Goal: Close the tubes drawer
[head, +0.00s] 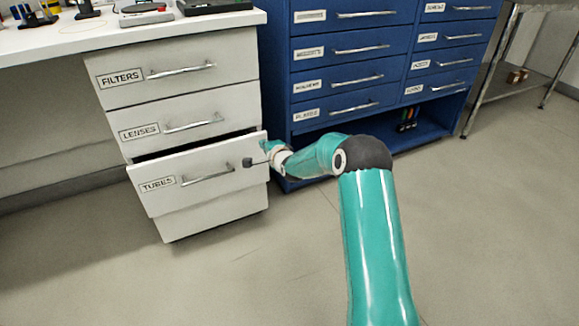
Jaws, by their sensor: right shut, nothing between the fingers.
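The tubes drawer (205,198) is a white drawer labelled TUBES in the cabinet at left. It stands partly out, with a dark gap between its top edge and the lenses drawer (150,131) above. Its metal handle (208,176) runs across the front. My right gripper (248,162) shows as a small dark tip against the drawer front, just right of the handle. It is shut and holds nothing. Whether it touches the front cannot be told. My left gripper is not in view.
The filters drawer (120,77) and the lenses drawer look shut. A blue cabinet (283,90) stands close to the right, with an open lower shelf (420,134). A white bench top (60,45) with instruments is above. The floor (240,275) in front is clear.

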